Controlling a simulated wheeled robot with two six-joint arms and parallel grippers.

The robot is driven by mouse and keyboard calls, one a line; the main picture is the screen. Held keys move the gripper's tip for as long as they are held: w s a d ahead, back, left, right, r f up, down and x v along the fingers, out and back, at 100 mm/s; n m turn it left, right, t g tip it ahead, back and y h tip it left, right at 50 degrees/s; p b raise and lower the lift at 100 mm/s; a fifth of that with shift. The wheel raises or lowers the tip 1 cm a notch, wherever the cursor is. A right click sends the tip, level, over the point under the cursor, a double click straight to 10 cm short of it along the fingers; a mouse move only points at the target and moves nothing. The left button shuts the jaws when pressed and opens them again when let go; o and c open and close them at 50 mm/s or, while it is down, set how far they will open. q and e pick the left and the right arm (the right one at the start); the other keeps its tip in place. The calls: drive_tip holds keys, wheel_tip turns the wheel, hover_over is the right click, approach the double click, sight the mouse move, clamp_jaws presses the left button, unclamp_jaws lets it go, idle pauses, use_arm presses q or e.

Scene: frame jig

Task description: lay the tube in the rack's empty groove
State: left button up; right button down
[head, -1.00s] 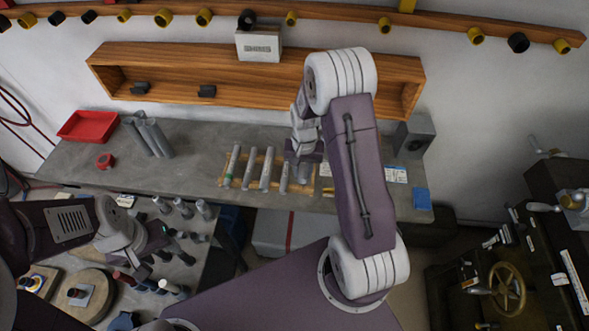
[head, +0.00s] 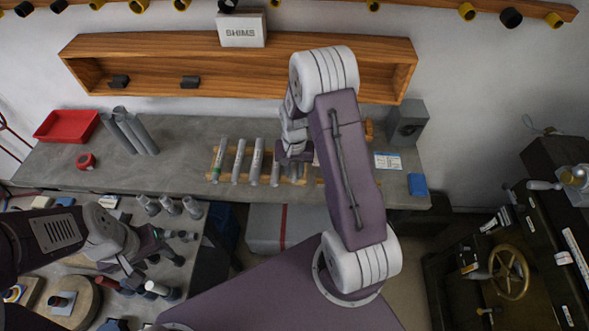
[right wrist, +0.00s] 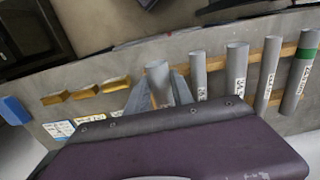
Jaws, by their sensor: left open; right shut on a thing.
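The tube (right wrist: 157,78) is a grey cylinder between the fingers of my right gripper (right wrist: 156,98). In the head view my right gripper (head: 294,156) is over the right end of the rack, and its wrist hides most of the held tube. The wooden rack (right wrist: 255,56) lies on the grey bench with several grey tubes side by side, the outermost with a green band (right wrist: 305,53). The held tube is beside the nearest racked tube (right wrist: 198,78), roughly parallel to it. I cannot tell whether it touches the rack. My left gripper (head: 148,256) is open, low at the left.
A blue block (head: 417,184) and grey box (head: 406,122) are at the bench's right end. A red tray (head: 67,126) and leaning grey pipes (head: 130,132) stand left. A wooden shelf (head: 240,65) hangs behind.

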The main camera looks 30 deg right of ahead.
drive_tip(key=shift+f+b, duration=1.45)
drive_tip(key=shift+f, duration=0.85)
drive_tip(key=shift+s, duration=0.1)
drive_tip(key=c, duration=1)
unclamp_jaws()
drive_tip(key=shift+c, duration=0.2)
drive_tip(key=shift+r, duration=0.1)
wheel_tip(320, 180, up, 9)
drive_tip(key=p, duration=0.8)
